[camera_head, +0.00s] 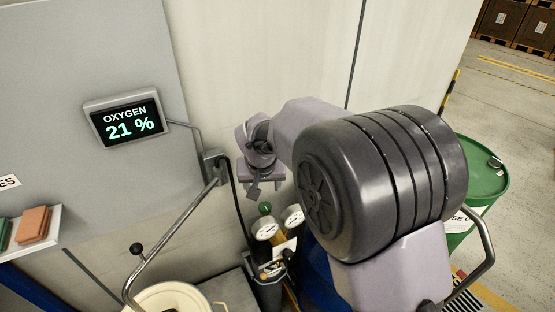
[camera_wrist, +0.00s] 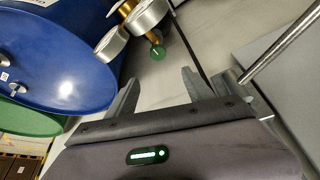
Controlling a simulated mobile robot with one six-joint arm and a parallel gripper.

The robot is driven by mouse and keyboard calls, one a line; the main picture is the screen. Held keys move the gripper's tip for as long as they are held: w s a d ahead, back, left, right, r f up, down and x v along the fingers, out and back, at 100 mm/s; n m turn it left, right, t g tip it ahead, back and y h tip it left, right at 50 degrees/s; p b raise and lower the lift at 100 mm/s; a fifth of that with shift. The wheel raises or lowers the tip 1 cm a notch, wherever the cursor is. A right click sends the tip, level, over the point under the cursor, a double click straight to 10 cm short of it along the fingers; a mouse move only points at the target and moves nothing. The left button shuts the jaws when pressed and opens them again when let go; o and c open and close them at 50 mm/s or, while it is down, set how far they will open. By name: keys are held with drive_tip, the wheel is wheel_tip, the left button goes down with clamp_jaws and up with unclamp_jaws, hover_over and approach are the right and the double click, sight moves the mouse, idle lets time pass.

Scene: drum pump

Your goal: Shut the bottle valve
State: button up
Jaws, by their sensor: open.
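The bottle valve has a small green knob (camera_head: 265,208) on top of a gas bottle assembly with two round gauges (camera_head: 265,229). In the wrist view the green knob (camera_wrist: 157,53) shows beyond my fingertips, roughly between them across the picture, with the gauges (camera_wrist: 148,17) beside it. My gripper (camera_head: 264,188) is open and empty, and in the head view it appears just above the knob. In the wrist view its two fingers (camera_wrist: 160,85) are spread wide and appear apart from the knob. The lower bottle is partly hidden.
A blue drum (camera_wrist: 60,65) stands close by, with a green drum (camera_head: 490,180) farther right. A bent metal pipe (camera_head: 175,232) and a cream-coloured container (camera_head: 170,297) are at the left. An oxygen display (camera_head: 128,121) reads 21 %. A wall stands behind the bottle.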

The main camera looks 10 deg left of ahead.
drive_tip(key=b, duration=0.3)
approach(265, 207)
drive_tip(key=x, duration=0.8)
drive_tip(key=shift+w+f, duration=0.1)
drive_tip(key=shift+f, duration=0.15)
clamp_jaws()
